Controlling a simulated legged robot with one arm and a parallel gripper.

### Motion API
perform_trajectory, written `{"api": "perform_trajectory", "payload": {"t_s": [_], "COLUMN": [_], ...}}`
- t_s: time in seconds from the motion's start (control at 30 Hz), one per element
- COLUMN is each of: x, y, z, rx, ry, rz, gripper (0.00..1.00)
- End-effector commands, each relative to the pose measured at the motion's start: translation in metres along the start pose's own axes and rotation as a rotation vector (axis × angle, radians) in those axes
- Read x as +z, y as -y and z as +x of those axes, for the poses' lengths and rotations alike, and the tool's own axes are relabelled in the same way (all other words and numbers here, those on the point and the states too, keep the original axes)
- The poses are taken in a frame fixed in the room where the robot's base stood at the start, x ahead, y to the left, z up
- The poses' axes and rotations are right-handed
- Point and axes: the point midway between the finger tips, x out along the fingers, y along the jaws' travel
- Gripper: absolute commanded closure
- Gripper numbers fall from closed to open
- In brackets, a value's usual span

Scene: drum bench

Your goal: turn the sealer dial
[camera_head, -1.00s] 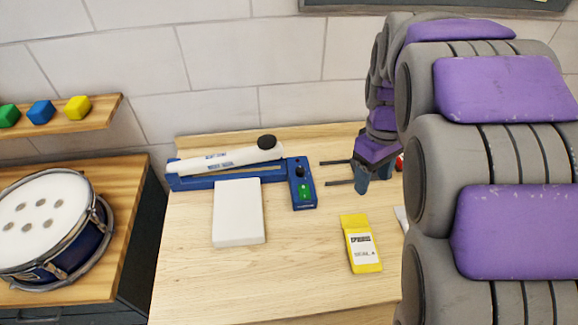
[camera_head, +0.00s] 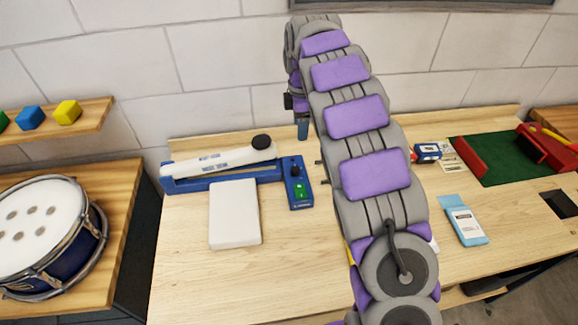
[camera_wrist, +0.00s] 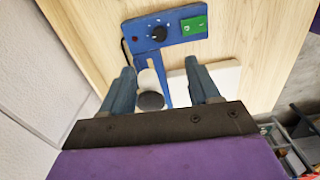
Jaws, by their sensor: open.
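The sealer has a blue base (camera_head: 190,185), a white lever arm (camera_head: 220,160) with a black knob (camera_head: 262,142), and a blue control box (camera_head: 300,194) at its right end. The box carries the black dial (camera_head: 295,171) and a green switch (camera_head: 300,189). In the wrist view the dial (camera_wrist: 158,33) lies beyond my fingertips, next to the green switch (camera_wrist: 194,25). My gripper (camera_wrist: 166,82) is open, its two fingers apart and not touching the dial. The lever's black knob shows between the fingers in that view. In the head view my arm hides most of the gripper.
A white block (camera_head: 235,214) lies in front of the sealer. A drum (camera_head: 45,235) stands on the left bench. A light-blue packet (camera_head: 465,222) and a green tray with red sides (camera_head: 497,157) are to the right. The wall (camera_head: 215,65) is close behind.

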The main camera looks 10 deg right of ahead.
Motion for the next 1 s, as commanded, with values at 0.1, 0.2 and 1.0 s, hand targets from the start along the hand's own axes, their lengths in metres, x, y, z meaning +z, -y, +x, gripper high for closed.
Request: {"api": "perform_trajectory", "payload": {"t_s": [0.1,0.2,1.0], "x": [-0.003,-0.004,-0.003], "y": [-0.005,-0.005,-0.004], "z": [0.004,0.01,0.156], "rx": [0.003,0.001,-0.002], "ry": [-0.003,-0.003,-0.003], "rz": [-0.032,-0.037,-0.033], "gripper": [0.39,0.39,0.39]}}
